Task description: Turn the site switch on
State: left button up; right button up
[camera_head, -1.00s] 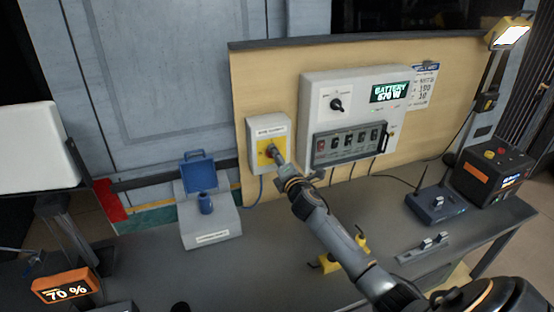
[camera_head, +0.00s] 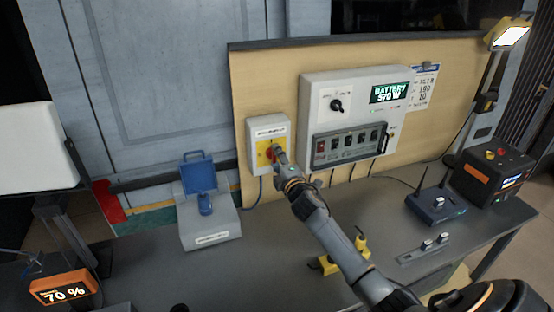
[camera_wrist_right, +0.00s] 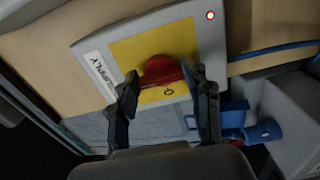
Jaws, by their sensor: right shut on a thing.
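The site switch (camera_head: 255,133) is a pale box with a yellow plate and a red knob, mounted low on the wooden board. My right gripper (camera_head: 279,156) reaches it from the lower right and is shut on the red knob (camera_wrist_right: 163,67). In the right wrist view the fingers (camera_wrist_right: 165,88) stand on both sides of the knob, over the yellow plate (camera_wrist_right: 125,57). A small red-rimmed light dot (camera_wrist_right: 210,15) shows on the box's corner. The knob's exact angle is partly hidden by the fingers. My left gripper is not in view.
A grey panel (camera_head: 312,92) with a dial, a lit battery display and a row of breakers stands right of the switch. A blue-lidded socket box (camera_head: 211,231) sits below left. Yellow items (camera_head: 330,265), a router (camera_head: 436,209) and a black power unit (camera_head: 492,178) rest on the bench.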

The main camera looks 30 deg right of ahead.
jog(key=o, duration=1.1)
jog(key=shift+o, duration=0.2)
jog(key=shift+s, duration=0.1)
jog(key=v, duration=1.1)
jog(key=shift+s, duration=0.4)
jog(key=shift+f, duration=0.15)
